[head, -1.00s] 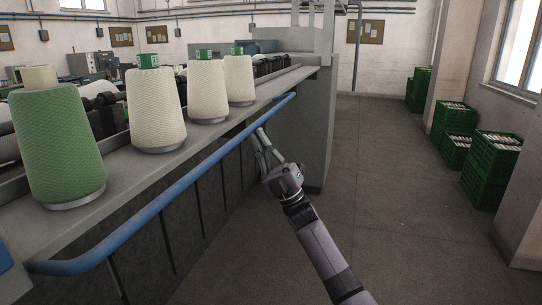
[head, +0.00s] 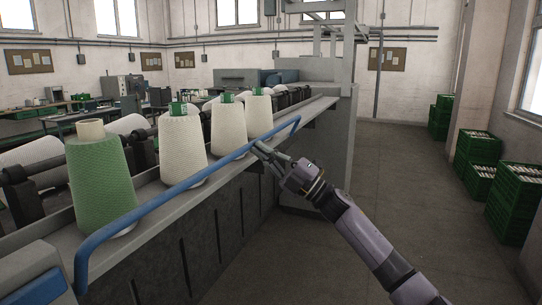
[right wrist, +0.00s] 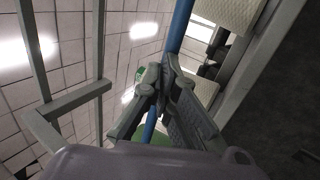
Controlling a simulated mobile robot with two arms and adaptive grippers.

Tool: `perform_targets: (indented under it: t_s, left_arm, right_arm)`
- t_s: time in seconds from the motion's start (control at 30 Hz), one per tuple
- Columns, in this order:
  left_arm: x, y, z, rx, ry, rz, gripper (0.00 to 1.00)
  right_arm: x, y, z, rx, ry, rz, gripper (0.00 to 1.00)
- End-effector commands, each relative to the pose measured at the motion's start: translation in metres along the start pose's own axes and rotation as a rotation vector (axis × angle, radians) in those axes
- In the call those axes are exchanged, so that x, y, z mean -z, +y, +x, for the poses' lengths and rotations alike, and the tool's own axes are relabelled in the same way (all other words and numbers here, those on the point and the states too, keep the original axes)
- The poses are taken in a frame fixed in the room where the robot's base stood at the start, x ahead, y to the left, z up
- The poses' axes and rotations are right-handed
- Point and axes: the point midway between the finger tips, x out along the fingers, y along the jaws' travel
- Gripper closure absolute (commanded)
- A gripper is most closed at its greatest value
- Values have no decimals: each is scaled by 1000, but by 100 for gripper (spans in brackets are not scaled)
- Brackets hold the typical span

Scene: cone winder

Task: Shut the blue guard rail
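The blue guard rail (head: 196,178) runs along the front of the winder, passing in front of the green cone (head: 100,190) and the lower parts of the white cones. Its near end bends down at the lower left, its far end at the right. My right gripper (head: 258,149) is at the rail toward its far end. In the right wrist view the rail (right wrist: 180,25) passes at the fingertips of my right gripper (right wrist: 164,80); the fingers look closed on it and partly hide the contact. My left gripper is not in view.
White cones (head: 182,138) stand on the winder's grey ledge (head: 150,192) behind the rail. A grey end housing (head: 325,150) stands beyond my right gripper. Green crates (head: 512,200) line the right wall. The floor (head: 400,180) between is clear.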

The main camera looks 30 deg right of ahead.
Motion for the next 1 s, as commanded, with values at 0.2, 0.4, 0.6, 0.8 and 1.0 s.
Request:
perform_targets:
  t_s: [0.2, 0.4, 0.6, 0.8, 1.0]
  left_arm:
    - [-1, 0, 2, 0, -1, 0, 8]
    - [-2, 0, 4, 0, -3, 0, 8]
    - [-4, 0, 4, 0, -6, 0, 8]
    - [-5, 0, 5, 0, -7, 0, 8]
    - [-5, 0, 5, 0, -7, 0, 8]
  right_arm:
    - [0, 5, 20, -7, 2, -1, 100]
    - [0, 4, 33, -5, 0, -1, 100]
    - [0, 2, 41, -4, 1, 1, 100]
    - [0, 0, 44, -2, 0, 1, 100]
    - [0, 0, 44, -1, 0, 0, 100]
